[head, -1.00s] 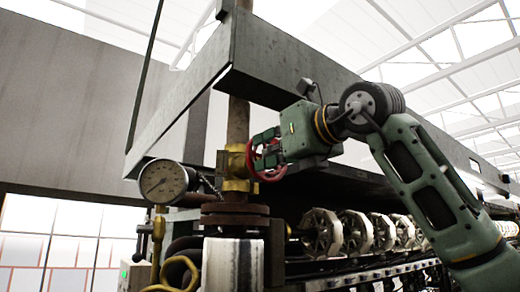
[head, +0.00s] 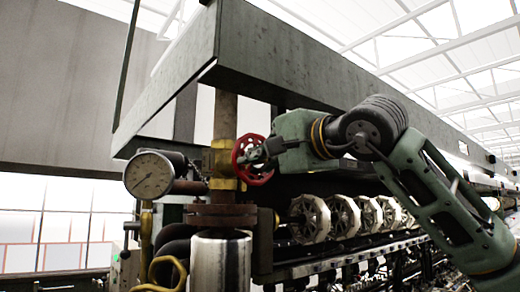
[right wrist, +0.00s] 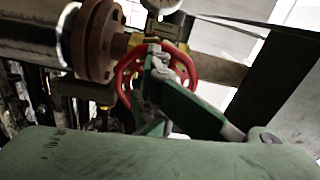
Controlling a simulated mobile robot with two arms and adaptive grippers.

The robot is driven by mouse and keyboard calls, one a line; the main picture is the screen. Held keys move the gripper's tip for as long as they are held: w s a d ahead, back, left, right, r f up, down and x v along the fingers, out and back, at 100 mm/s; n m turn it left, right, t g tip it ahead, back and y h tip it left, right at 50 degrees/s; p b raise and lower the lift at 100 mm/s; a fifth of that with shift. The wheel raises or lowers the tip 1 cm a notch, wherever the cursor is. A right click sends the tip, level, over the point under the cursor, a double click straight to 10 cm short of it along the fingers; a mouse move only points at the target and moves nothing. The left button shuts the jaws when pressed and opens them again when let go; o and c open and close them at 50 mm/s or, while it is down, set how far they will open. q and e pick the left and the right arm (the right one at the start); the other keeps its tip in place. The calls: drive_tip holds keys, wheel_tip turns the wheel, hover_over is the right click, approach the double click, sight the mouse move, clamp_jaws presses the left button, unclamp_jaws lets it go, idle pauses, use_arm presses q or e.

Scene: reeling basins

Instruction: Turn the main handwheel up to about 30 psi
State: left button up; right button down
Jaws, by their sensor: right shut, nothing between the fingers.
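The red handwheel (head: 238,150) sits on the brass valve (head: 221,160) of an upright pipe. It also shows in the right wrist view (right wrist: 188,60), behind my fingers. My right gripper (head: 256,155) reaches in from the right, with its fingers shut and empty in front of the wheel's middle. In the right wrist view the fingers (right wrist: 160,66) overlap the wheel; I cannot tell whether they touch it. The round white pressure gauge (head: 149,177) is left of the valve. Its needle is too small to read surely. My left gripper is not in view.
A rusty flange (head: 219,215) lies below the valve. A long dark beam (head: 290,65) runs above my right arm. A row of pale spoked reels (head: 309,219) lies below and behind the gripper. Yellow pipework (head: 166,270) is at the lower left.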

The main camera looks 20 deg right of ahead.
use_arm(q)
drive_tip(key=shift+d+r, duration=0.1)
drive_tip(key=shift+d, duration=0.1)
use_arm(e)
drive_tip(key=n, duration=0.3)
drive_tip(key=d+n, duration=0.1)
drive_tip(key=n, duration=0.2)
drive_tip(key=d+n, duration=0.1)
drive_tip(key=n, duration=0.2)
drive_tip(key=shift+w, duration=0.2)
drive_tip(key=shift+s+d, duration=0.1)
drive_tip(key=c, duration=2.5)
unclamp_jaws()
drive_tip(key=o, duration=0.6)
drive_tip(key=shift+f, duration=0.1)
drive_tip(key=shift+o, duration=1.1)
drive_tip(key=shift+d, duration=0.1)
